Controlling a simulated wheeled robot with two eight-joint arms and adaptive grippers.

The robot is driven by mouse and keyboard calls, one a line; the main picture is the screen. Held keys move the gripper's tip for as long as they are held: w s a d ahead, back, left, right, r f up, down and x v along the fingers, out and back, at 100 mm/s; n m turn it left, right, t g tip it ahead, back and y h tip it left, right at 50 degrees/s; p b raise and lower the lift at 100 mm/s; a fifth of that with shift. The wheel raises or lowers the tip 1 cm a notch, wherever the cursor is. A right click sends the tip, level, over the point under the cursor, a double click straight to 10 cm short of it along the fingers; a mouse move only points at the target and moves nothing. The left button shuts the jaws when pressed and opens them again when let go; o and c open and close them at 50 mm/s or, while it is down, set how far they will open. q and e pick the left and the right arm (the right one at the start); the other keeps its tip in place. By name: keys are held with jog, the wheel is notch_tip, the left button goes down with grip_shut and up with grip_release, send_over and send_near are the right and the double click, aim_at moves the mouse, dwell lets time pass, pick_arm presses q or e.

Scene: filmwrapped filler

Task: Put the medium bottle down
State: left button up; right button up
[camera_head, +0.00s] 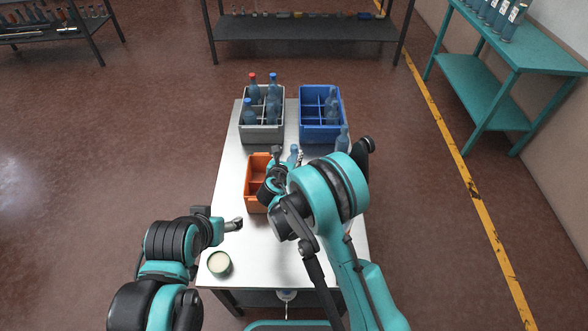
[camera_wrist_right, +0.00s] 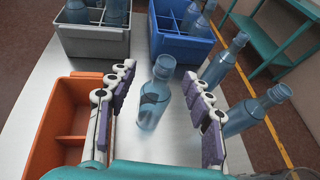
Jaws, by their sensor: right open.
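A translucent blue bottle (camera_wrist_right: 155,98), which I take for the medium bottle, stands upright on the white table in the right wrist view. Its neck also shows in the head view (camera_head: 294,153), with the lower part hidden by my arm. My right gripper (camera_wrist_right: 158,76) is open, its fingers on either side of this bottle with visible gaps. The right gripper (camera_head: 286,165) is partly hidden by its own arm in the head view. My left gripper (camera_head: 236,224) is over the table's left side, away from the bottles; its finger opening is unclear.
An orange divided crate (camera_wrist_right: 50,130) lies close left of the right gripper. Two bottles (camera_wrist_right: 222,62) (camera_wrist_right: 258,110) stand close to its right. A grey crate (camera_head: 262,133) and a blue crate (camera_head: 321,134), both holding bottles, stand behind. A round cream-topped container (camera_head: 219,263) sits front left.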

aim_at(293, 151)
jog(key=x, duration=0.1)
jog(key=b+x, duration=0.1)
jog(key=x, duration=0.1)
jog(key=b+x, duration=0.1)
jog(key=x, duration=0.1)
jog(key=shift+d+f, duration=0.45)
jog(key=shift+w, duration=0.25)
jog(key=shift+s+r, duration=0.1)
grip_shut()
